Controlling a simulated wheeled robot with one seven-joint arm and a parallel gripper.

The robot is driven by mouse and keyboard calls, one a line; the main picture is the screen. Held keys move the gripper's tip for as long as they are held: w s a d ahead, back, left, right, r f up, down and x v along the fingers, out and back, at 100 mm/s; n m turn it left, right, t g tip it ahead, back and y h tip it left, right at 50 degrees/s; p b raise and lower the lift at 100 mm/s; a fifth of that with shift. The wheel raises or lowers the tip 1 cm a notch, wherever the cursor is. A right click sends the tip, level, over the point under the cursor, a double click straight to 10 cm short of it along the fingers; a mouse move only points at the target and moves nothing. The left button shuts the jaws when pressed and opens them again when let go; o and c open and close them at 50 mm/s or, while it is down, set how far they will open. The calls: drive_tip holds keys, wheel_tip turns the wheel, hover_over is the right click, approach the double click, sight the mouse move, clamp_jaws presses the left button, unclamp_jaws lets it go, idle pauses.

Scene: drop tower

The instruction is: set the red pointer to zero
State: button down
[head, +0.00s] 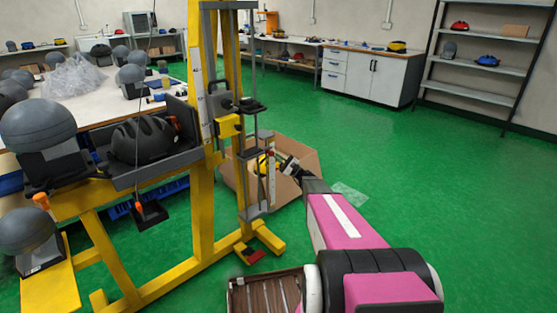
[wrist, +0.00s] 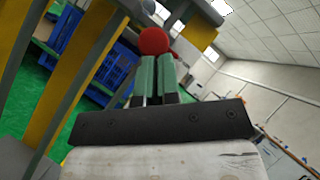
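In the wrist view a round red knob (wrist: 155,41), perhaps part of the red pointer, sits right at the tips of my gripper (wrist: 157,58). The two green-grey fingers stand close together, and the knob covers their ends, so I cannot tell whether they grip it. In the head view my gripper (head: 272,163) reaches in from the right to a short upright scale (head: 270,172) on the yellow drop tower (head: 203,215). The pointer and the zero mark are too small or hidden to make out there.
A black helmet (head: 143,138) rests on the tower's grey carriage. A cardboard box (head: 297,180) stands behind my gripper. A workbench (head: 112,100) with grey headforms is at the left. The green floor to the right is clear.

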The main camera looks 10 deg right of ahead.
drive_tip(key=w+d+f+v, duration=0.1)
drive_tip(key=w+v, duration=0.1)
drive_tip(key=v, duration=1.1)
drive_tip(key=s+a+f+n+g+h, duration=0.2)
drive_tip(key=s+a+n+g+h, duration=0.45)
drive_tip(key=s+a+g, duration=0.85)
drive_tip(key=s+d+r+n+t+h, duration=0.1)
drive_tip(key=s+r+n+h, duration=0.1)
drive_tip(key=s+n+h, duration=0.5)
drive_tip(key=s+h, duration=0.6)
drive_tip(key=shift+s+d, duration=0.4)
drive_tip(key=shift+a+r+n, duration=0.1)
drive_tip(key=shift+a+n, duration=0.05)
drive_tip(key=shift+n, duration=0.1)
